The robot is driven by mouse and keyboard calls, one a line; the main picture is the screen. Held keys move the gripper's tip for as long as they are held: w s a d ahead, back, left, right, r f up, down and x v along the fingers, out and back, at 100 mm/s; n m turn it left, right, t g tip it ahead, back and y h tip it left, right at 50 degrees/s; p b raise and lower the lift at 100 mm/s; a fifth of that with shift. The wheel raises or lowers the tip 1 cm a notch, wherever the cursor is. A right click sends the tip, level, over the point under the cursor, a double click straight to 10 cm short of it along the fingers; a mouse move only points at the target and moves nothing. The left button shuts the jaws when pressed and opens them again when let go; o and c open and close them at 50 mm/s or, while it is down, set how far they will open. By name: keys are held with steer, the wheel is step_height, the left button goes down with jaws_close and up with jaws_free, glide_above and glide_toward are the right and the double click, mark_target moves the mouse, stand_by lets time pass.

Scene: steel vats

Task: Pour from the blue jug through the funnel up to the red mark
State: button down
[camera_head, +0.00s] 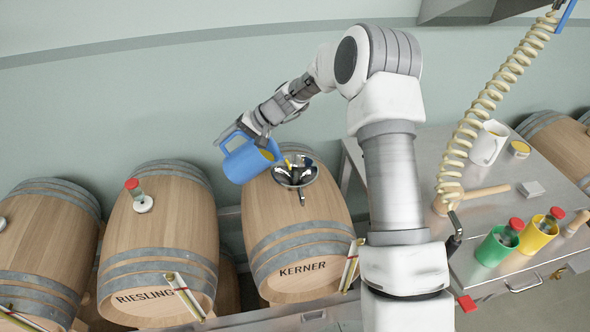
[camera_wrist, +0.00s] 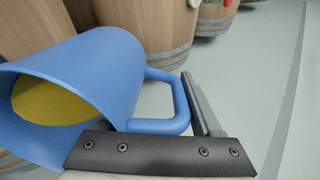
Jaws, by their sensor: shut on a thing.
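The blue jug (camera_head: 243,164) is tilted over the KERNER barrel (camera_head: 296,228), its mouth turned right. Yellow liquid shows inside it, also in the wrist view of the jug (camera_wrist: 105,75). My gripper (camera_head: 243,129) is shut on the jug's handle; the handle (camera_wrist: 180,104) sits between the fingers in the wrist view. The shiny funnel (camera_head: 306,177) stands in the barrel's top, just right of the jug's mouth. A little yellow shows at the funnel; I cannot tell whether liquid is flowing. A gauge (camera_head: 351,265) is on the barrel's front end; its red mark and level are too small to read.
The RIESLING barrel (camera_head: 160,245) with a red-topped stopper (camera_head: 134,187) stands left of KERNER. The steel table (camera_head: 475,215) at right holds a mallet (camera_head: 475,198), a white jug (camera_head: 488,143), and green (camera_head: 497,246) and yellow (camera_head: 538,233) containers. A coiled hose (camera_head: 480,115) hangs above it.

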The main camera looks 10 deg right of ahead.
steer(key=shift+d+r+y+b, duration=0.2)
steer(key=shift+r+y+b, duration=0.15)
steer(key=shift+r+y, duration=0.25)
stand_by(1.2)
steer(key=shift+a+f+h+p, duration=0.45)
steer(key=shift+h+p, duration=0.35)
steer(key=shift+p, duration=0.2)
steer(key=shift+w+a+g+h+p, duration=0.15)
steer(key=shift+a+g+h+p, duration=0.2)
steer(key=shift+p, duration=0.65)
steer(key=f, duration=0.1)
steer(key=f+h, duration=0.1)
steer(key=shift+w+a+f, duration=0.15)
steer(key=shift+a+f, duration=0.05)
steer(key=shift+f, duration=0.15)
steer(key=w+a+f+g+h, duration=0.1)
steer(key=a+f+g+h, duration=0.1)
steer(key=f+h, duration=0.4)
steer(key=shift+a+h+p, duration=0.35)
steer(key=shift+a, duration=0.45)
steer(key=shift+f, duration=0.1)
